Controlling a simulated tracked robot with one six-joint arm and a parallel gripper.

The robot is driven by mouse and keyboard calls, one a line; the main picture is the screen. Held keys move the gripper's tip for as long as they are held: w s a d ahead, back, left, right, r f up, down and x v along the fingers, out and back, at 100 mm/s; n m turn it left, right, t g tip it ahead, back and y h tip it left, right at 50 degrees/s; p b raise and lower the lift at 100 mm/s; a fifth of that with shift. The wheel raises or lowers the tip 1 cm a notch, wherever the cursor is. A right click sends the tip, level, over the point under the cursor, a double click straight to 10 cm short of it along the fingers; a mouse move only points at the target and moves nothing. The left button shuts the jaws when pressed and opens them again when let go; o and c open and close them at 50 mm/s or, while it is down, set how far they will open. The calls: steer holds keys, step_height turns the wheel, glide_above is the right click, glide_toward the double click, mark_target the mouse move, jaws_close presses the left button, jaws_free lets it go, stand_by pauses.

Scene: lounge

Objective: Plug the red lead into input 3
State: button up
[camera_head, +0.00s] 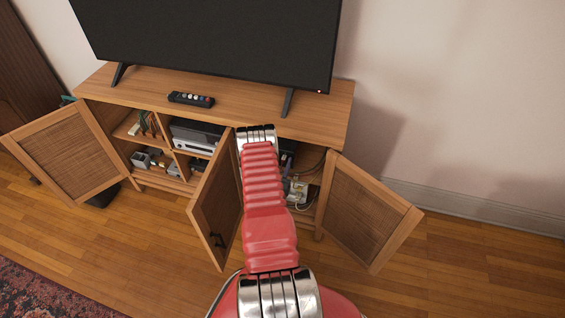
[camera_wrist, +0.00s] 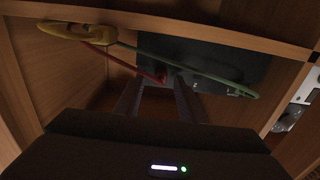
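In the wrist view, the red lead (camera_wrist: 130,65) runs from a yellow piece (camera_wrist: 78,32) at the upper left down to a small red end in front of a dark box. My gripper (camera_wrist: 159,82) points in at this box, with its two dark fingers apart. The red end shows between or just beyond the fingertips; contact cannot be told. A green lead (camera_wrist: 190,67) curves from the yellow piece to the right side of the dark box (camera_wrist: 212,70). No input 3 or label can be made out. In the head view my red arm hides the gripper.
The wooden cabinet (camera_head: 235,103) has open doors: a left one (camera_head: 66,158), a middle one (camera_head: 217,203) beside my arm, and a right one (camera_head: 362,213). A TV (camera_head: 210,40) and a remote (camera_head: 191,99) are on top. White items (camera_head: 297,192) sit in the right compartment.

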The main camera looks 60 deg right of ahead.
steer(key=s+a, duration=0.2)
steer(key=a, duration=1.1)
steer(key=shift+a, duration=0.15)
steer(key=shift+s, duration=0.2)
stand_by(0.4)
